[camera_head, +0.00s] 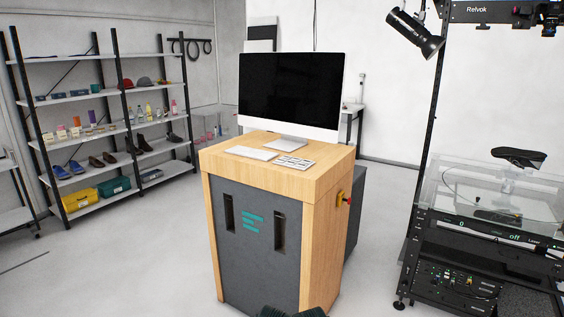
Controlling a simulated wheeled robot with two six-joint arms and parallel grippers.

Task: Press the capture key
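A wooden-topped desk cabinet (228,160) with a dark grey front stands in the middle of the view. On its top lie a white keyboard (251,153) and, to its right, a small pad with several keys (294,163). The key labels are too small to read, so I cannot tell which one is the capture key. A monitor (290,90) with a black screen stands behind them. Neither of my grippers is in view.
A red button (347,201) sits on the cabinet's right side. A black turntable rig (455,270) with a shoe (519,157) on its clear top stands at right. Shelves (85,95) of goods stand at left.

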